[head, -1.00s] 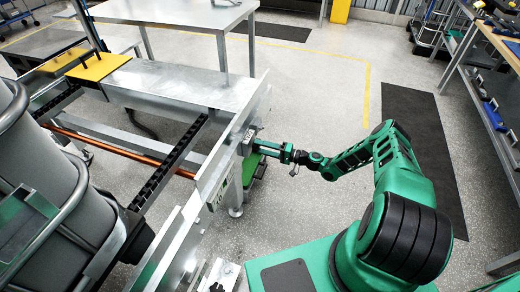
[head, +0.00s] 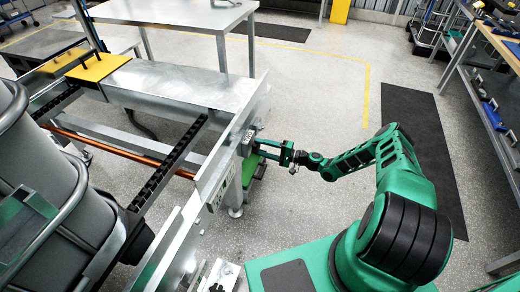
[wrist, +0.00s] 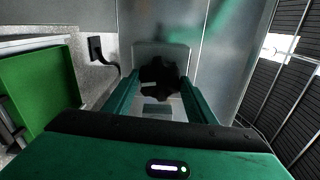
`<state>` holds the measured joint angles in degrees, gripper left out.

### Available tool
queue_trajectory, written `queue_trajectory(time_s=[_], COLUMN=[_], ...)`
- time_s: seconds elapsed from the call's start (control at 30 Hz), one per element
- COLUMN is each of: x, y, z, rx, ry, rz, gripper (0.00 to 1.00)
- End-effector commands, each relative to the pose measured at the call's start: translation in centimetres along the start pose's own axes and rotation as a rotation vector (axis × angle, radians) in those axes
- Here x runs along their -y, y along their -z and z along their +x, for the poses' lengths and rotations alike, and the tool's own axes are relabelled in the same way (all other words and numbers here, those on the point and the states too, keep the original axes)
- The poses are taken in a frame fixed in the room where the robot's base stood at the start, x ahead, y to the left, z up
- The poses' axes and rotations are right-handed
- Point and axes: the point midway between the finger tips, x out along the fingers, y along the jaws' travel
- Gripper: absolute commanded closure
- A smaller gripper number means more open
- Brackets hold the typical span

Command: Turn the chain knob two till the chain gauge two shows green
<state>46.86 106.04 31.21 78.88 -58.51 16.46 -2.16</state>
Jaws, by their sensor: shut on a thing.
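A black lobed knob (wrist: 159,78), taken as chain knob two, sits on a grey metal box on the machine's side. My gripper (wrist: 158,82) is at it in the wrist view, one green finger on each side, shut on the knob. In the head view my gripper (head: 258,147) reaches level to the grey box (head: 245,139) on the outer rail; the knob is hidden or too small there. A small blue-grey patch (wrist: 157,108) lies just below the knob in the wrist view. I cannot tell if it is chain gauge two, and I see no clear gauge colour.
The machine's metal side rail (head: 216,176) runs close along the left of my arm. A green flat part (head: 256,172) lies low beneath the gripper, and a green panel (wrist: 40,85) shows left in the wrist view. The floor behind the arm is open.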

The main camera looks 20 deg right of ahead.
Motion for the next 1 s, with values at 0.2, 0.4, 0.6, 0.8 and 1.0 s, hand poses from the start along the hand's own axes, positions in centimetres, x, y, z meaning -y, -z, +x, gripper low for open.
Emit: queue_trajectory(time_s=[0.2, 0.4, 0.6, 0.8, 1.0], x=[-0.4, -0.2, -0.1, -0.2, -0.2], y=[0.2, 0.1, 0.1, 0.2, 0.3], z=[-0.3, -0.1, -1.0, -4.3, -7.9], rx=[-0.006, -0.002, -0.002, -0.004, -0.004], ry=[-0.009, -0.005, -0.004, -0.005, -0.005], rz=[0.000, 0.000, -0.001, 0.000, 0.001], gripper=[0.30, 0.30, 0.30, 0.30, 0.30])
